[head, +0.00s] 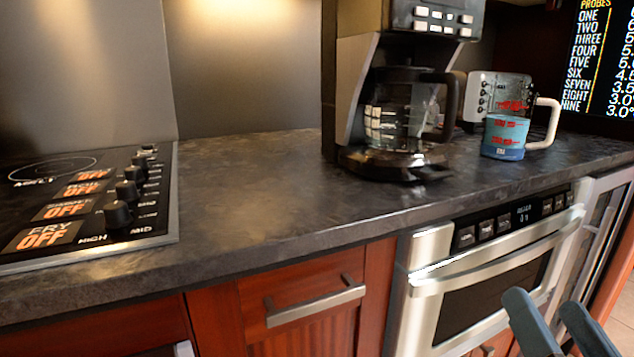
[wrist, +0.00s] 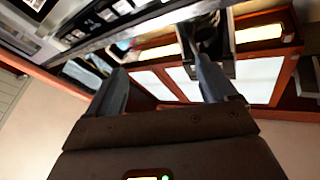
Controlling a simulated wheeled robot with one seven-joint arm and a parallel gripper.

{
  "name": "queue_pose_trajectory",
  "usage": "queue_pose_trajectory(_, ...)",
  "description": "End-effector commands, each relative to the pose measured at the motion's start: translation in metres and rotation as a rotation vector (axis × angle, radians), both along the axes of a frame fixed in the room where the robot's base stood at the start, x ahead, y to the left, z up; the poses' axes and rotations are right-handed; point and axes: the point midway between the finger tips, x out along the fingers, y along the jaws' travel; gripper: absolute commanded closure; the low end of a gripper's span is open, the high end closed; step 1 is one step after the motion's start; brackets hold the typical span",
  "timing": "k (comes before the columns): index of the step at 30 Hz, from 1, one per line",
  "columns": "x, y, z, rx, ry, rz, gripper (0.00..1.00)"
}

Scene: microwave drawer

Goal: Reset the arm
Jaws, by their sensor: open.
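My gripper (head: 544,303) shows at the bottom right of the head view, its two grey fingers spread apart with nothing between them. It appears in front of the stainless microwave drawer (head: 425,310), which looks shut under the counter, with its long bar handle (head: 500,254) across the front. In the wrist view, my gripper (wrist: 160,75) is open, with the fingers wide apart. A dark shape (wrist: 208,35) lies beyond the right fingertip; I cannot tell what it is or whether it touches.
A coffee maker (head: 355,80) with a glass pot (head: 395,115) stands on the dark counter (head: 240,190). A blue mug with a white handle (head: 505,138) and a toaster (head: 480,88) are beside it. A cooktop (head: 95,195) is at left. A wooden drawer (head: 300,330) is left of the microwave.

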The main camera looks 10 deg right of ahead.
Motion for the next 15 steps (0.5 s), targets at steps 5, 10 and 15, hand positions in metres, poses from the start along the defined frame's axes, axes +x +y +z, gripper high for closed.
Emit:
queue_pose_trajectory(5,-0.049,0.021,-0.058,-0.032,0.138,-0.008,0.15)
queue_pose_trajectory(10,-0.101,0.037,-0.098,-0.085,0.256,-0.002,0.15)
queue_pose_trajectory(15,-0.158,0.051,-0.127,-0.156,0.369,0.026,0.15)
